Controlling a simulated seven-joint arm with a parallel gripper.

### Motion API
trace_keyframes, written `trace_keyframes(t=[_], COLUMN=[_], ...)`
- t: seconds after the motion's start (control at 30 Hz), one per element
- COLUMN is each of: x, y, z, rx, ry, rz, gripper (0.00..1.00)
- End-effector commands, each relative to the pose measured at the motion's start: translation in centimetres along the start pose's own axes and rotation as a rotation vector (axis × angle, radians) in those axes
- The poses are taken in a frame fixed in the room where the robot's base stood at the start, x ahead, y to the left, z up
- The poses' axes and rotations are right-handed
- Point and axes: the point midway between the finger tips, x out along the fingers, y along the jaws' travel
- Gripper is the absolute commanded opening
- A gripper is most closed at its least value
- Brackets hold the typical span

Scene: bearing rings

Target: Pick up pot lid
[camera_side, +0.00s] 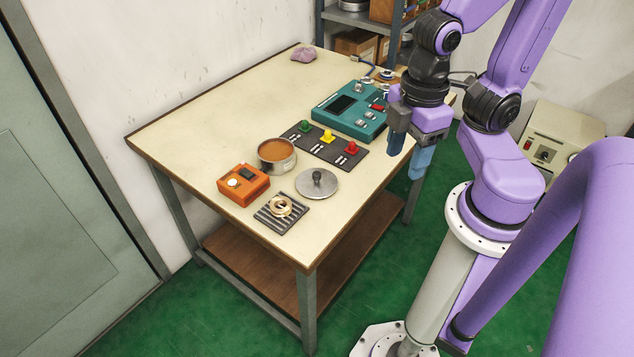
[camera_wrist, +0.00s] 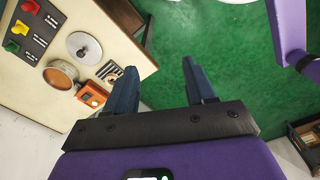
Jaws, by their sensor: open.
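The pot lid (camera_side: 317,183) is a flat grey metal disc with a dark knob on top. It lies flat on the table near its right front edge, and it also shows in the wrist view (camera_wrist: 78,50). A round metal pot (camera_side: 277,160) with brown contents stands uncovered to the left of the lid, apart from it. My gripper (camera_side: 408,160) is open and empty, with blue fingers pointing down. It is above and beyond the table's right edge, to the right of the lid. In the wrist view the gripper fingers (camera_wrist: 165,90) are apart with green floor between them.
The table (camera_side: 205,110) also holds an orange box (camera_side: 243,184), a ribbed dark plate with brass rings (camera_side: 281,209), a dark panel with coloured knobs (camera_side: 325,144), a teal device (camera_side: 349,109) and a purple lump (camera_side: 304,54). The left part of the tabletop is clear.

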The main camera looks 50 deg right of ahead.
Motion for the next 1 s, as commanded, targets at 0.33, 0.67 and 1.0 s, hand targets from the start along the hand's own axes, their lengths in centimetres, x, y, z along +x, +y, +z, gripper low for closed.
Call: trace_keyframes(t=[0.33,0.67,1.0], x=[0.6,3.0,6.3], y=[3.5,13.2,22.9], z=[-2.7,-6.0,-4.9], rx=[-0.026,-0.108,-0.186], ry=[-0.009,-0.023,-0.03], rz=[0.004,0.004,-0.001], gripper=[0.54,0.54,0.54])
